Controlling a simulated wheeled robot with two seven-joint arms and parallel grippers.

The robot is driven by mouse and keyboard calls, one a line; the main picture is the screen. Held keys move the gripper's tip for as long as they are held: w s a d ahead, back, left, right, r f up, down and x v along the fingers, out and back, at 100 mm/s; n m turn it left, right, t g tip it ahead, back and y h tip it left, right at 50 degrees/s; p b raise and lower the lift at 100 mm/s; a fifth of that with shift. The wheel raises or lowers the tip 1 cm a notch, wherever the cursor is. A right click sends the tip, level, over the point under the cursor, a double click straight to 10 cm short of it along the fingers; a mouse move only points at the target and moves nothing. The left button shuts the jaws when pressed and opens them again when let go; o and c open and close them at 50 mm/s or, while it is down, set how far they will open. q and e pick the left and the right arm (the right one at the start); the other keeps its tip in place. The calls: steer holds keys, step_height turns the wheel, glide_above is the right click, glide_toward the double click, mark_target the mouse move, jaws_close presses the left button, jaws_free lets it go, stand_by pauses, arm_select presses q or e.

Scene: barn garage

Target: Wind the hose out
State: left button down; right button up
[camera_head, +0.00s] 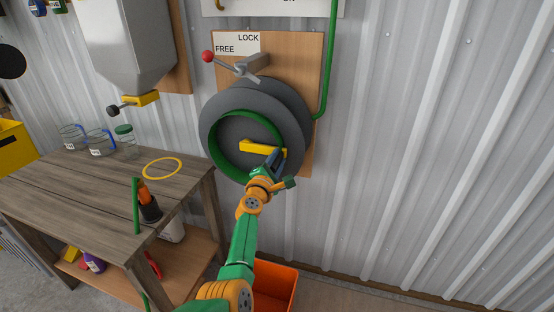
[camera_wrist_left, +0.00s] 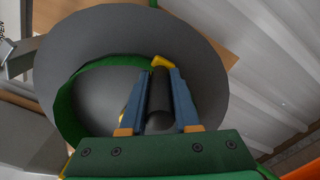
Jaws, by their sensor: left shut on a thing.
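A grey hose reel (camera_head: 298,105) is mounted on a wooden board on the wall, with green hose (camera_head: 216,150) visible inside its rim. A yellow crank arm (camera_head: 258,147) crosses its face. My left gripper (camera_head: 277,158) is at the right end of the crank arm. In the left wrist view its blue fingers (camera_wrist_left: 163,100) are shut on the crank's black handle (camera_wrist_left: 160,85). The lock lever's red knob (camera_head: 207,56) is on the side of the FREE label. My right gripper is not in view.
A wooden workbench (camera_head: 95,185) stands to the left with glass jars and a yellow ring (camera_head: 162,168) on it. A green hose length (camera_head: 136,205) and an orange-black nozzle (camera_head: 148,203) are at its front edge. An orange bin (camera_head: 275,285) stands below the reel.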

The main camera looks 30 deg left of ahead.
arm_select(q)
steer(key=shift+r, duration=0.2)
stand_by(0.3)
steer(key=c, duration=0.7)
jaws_free()
steer(key=shift+f, duration=0.1)
steer(key=shift+o, duration=0.2)
steer(key=shift+s+p, duration=0.15)
steer(key=shift+p, duration=0.15)
steer(key=p+v, duration=0.2)
steer(key=v, duration=0.4)
steer(key=shift+s, duration=0.3)
steer(key=shift+d, duration=0.1)
